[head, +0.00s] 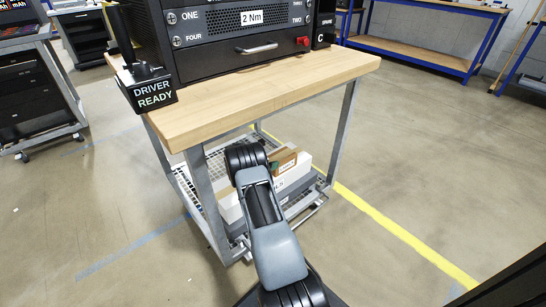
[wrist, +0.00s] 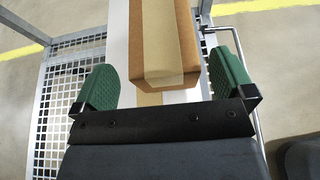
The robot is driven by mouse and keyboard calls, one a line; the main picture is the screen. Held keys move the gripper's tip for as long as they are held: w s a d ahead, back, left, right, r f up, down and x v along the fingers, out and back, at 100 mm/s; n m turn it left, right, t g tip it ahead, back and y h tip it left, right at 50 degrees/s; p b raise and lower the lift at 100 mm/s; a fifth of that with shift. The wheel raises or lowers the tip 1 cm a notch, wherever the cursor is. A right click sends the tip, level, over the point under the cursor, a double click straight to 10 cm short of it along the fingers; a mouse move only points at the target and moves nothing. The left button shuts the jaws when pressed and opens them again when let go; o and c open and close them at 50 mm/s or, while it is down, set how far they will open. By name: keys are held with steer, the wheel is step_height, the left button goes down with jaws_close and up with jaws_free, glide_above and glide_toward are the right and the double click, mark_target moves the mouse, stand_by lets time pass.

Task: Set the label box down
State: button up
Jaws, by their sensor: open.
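The label box, a brown cardboard box with a pale tape strip (wrist: 163,42), lies between and just beyond my finger pads in the wrist view. In the head view only part of the brown box (head: 286,160) shows beside my wrist. It appears to rest on a white box (head: 296,176) on the cart's lower shelf. My gripper (wrist: 165,82) is open, with green pads on either side.
The cart's wire-mesh lower shelf (wrist: 68,105) has bare room at the left. Its grey metal legs (head: 207,195) and wooden top (head: 270,88) frame the space around my arm. A black driver stand (head: 150,90) sits on the top's left corner. Open floor surrounds the cart.

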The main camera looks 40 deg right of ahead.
steer(key=shift+v, duration=1.05)
